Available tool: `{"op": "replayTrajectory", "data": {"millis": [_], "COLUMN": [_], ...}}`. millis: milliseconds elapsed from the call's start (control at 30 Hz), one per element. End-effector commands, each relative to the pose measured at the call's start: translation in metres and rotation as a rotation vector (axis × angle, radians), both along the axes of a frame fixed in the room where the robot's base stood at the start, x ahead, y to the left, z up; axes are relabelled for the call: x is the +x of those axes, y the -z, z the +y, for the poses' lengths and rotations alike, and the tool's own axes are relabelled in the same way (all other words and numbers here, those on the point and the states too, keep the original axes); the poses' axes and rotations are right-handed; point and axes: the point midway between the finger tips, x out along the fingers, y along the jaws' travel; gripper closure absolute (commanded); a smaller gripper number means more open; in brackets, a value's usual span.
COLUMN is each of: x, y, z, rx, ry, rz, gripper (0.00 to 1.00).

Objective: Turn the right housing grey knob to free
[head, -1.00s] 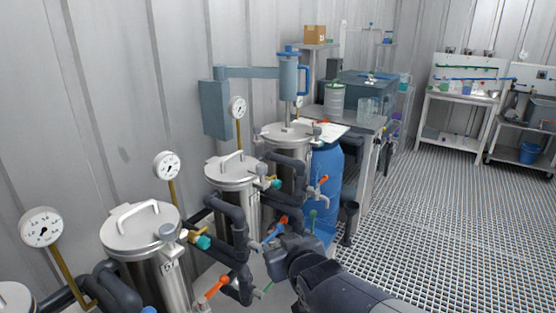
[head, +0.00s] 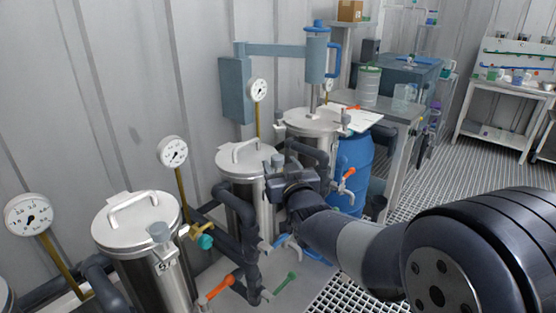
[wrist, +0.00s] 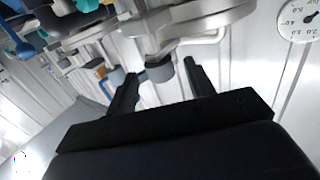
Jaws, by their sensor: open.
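In the head view, a steel housing (head: 245,165) with a handled lid stands in the middle, and a small grey knob (head: 277,160) sits at its lid's right edge. My gripper (head: 288,177) is just right of and below this knob, and it hides the pipework behind it. In the wrist view, the two black fingers are apart, and a grey knob (wrist: 159,68) shows between and beyond their tips. I cannot tell whether they touch. The fingers are hidden in the head view.
A nearer housing (head: 138,230) stands to the left with its own grey knob (head: 160,232). A further housing (head: 312,122) stands behind. Dark pipes, an orange-handled valve (head: 218,288) and a teal knob (head: 205,242) lie close. A blue barrel (head: 354,165) stands to the right.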

Motion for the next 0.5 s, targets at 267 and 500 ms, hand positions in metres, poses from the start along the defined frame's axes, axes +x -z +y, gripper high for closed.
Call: {"op": "replayTrajectory", "data": {"millis": [267,500], "x": [0.027,0.03], "y": [0.0,0.0], "z": [0.009,0.01], "rx": [0.0,0.0], "ry": [0.0,0.0], "rz": [0.001,0.001], "gripper": [0.49,0.49]}}
